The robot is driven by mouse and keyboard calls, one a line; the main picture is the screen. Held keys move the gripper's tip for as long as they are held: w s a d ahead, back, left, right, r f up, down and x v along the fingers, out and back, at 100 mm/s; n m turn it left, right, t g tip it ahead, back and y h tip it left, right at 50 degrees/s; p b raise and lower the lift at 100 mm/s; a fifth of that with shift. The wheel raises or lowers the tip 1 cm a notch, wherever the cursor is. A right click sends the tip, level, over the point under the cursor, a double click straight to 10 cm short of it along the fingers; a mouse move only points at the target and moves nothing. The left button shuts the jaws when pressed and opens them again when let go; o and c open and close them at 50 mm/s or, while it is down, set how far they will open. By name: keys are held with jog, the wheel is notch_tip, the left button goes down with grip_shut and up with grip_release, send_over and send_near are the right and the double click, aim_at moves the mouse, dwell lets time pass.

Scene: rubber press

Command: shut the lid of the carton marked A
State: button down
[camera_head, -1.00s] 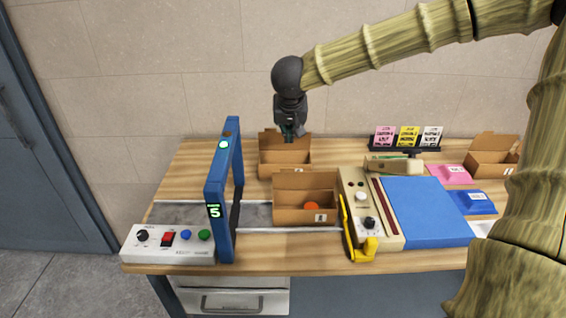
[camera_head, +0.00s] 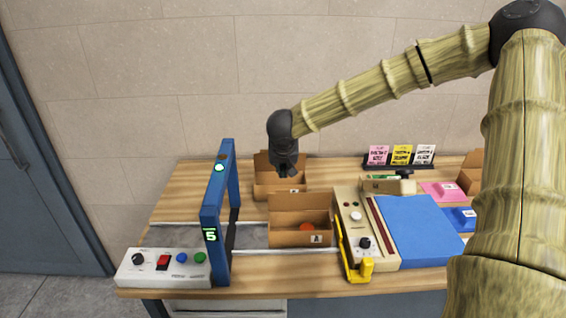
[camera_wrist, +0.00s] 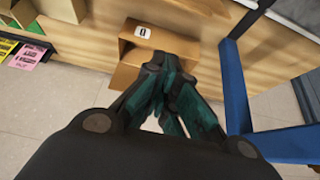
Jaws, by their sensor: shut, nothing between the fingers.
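The carton marked A (camera_head: 286,237) stands on the track on the table, its label on the front face. Its lid (camera_head: 299,202) stands up at the back, so the carton is open, and an orange-red thing (camera_head: 307,227) shows inside. My gripper (camera_head: 287,174) is shut and empty. It hangs above and behind carton A, in front of the raised lid of a rear carton (camera_head: 262,166). In the wrist view my closed fingers (camera_wrist: 170,100) cover part of an open carton (camera_wrist: 133,72), which appears to be the rear one; its label is unclear.
A blue arch (camera_head: 213,215) spans the track to the left of carton A. A beige press unit (camera_head: 355,200) with a yellow handle (camera_head: 352,265) stands close on its right, beside a blue mat (camera_head: 415,220). Small signs (camera_head: 402,155) stand at the back right.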

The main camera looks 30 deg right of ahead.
jog(key=s+a+f, duration=0.1)
jog(key=s+f+p, duration=0.1)
jog(key=shift+s+a, duration=0.35)
jog(key=shift+s, duration=0.05)
jog(key=shift+a, duration=0.1)
dwell(0.5)
